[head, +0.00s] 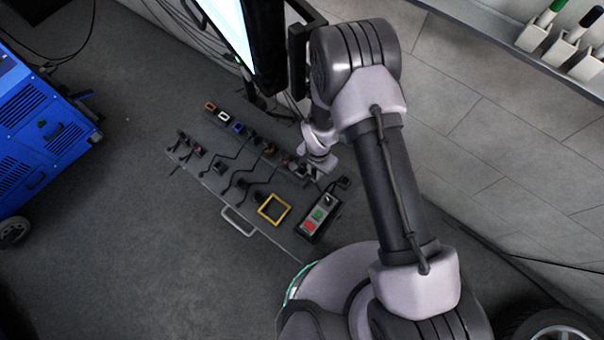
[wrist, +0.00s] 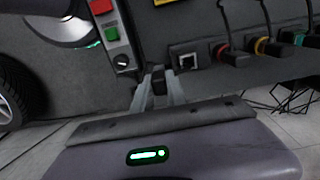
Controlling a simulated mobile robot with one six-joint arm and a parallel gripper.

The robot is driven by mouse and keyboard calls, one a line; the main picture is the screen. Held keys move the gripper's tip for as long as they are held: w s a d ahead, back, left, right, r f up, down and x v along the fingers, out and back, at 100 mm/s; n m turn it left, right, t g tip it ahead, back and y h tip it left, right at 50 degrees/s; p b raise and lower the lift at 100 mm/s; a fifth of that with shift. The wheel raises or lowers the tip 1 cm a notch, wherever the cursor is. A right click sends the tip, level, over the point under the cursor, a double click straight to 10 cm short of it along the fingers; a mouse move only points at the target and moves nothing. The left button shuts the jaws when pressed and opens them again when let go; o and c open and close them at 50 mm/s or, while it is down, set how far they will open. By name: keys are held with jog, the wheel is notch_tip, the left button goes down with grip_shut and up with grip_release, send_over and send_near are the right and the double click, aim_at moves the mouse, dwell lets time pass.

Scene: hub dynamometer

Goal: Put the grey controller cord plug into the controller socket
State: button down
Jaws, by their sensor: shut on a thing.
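My gripper (wrist: 159,88) is shut on a small dark plug (wrist: 159,80), taken to be the grey controller cord plug. A socket with a pale grey frame (wrist: 187,60) sits just right of and above the plug in the wrist view. The plug is apart from it in the picture; the depth between them is unclear. The controller box (wrist: 112,35), with red and green buttons and a black knob, lies to the upper left of the gripper. It also shows in the head view (head: 321,213). There my gripper (head: 318,168) is over the board's right end, and the plug is too small to tell.
Other plugs with cords sit in a row, including ones with a red ring (wrist: 222,50) and a yellow ring (wrist: 262,46). A yellow frame (head: 273,208) lies left of the controller. A monitor (head: 245,40) stands behind the board. A blue cabinet (head: 40,130) is far left.

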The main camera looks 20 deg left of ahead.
jog(key=shift+w+a+b, duration=0.35)
jog(key=shift+a+b, duration=0.05)
jog(key=shift+a, duration=0.45)
jog(key=shift+w+a+b, duration=0.3)
jog(key=shift+a+b, duration=0.1)
jog(key=shift+a, duration=0.5)
jog(key=shift+w+a+b, duration=0.35)
jog(key=shift+a+b, duration=0.05)
jog(key=shift+a, duration=0.45)
jog(key=shift+w, duration=0.15)
jog(key=shift+f+b, duration=0.45)
jog(key=shift+b, duration=0.3)
jog(key=shift+w+a, duration=0.1)
jog(key=shift+f, duration=0.1)
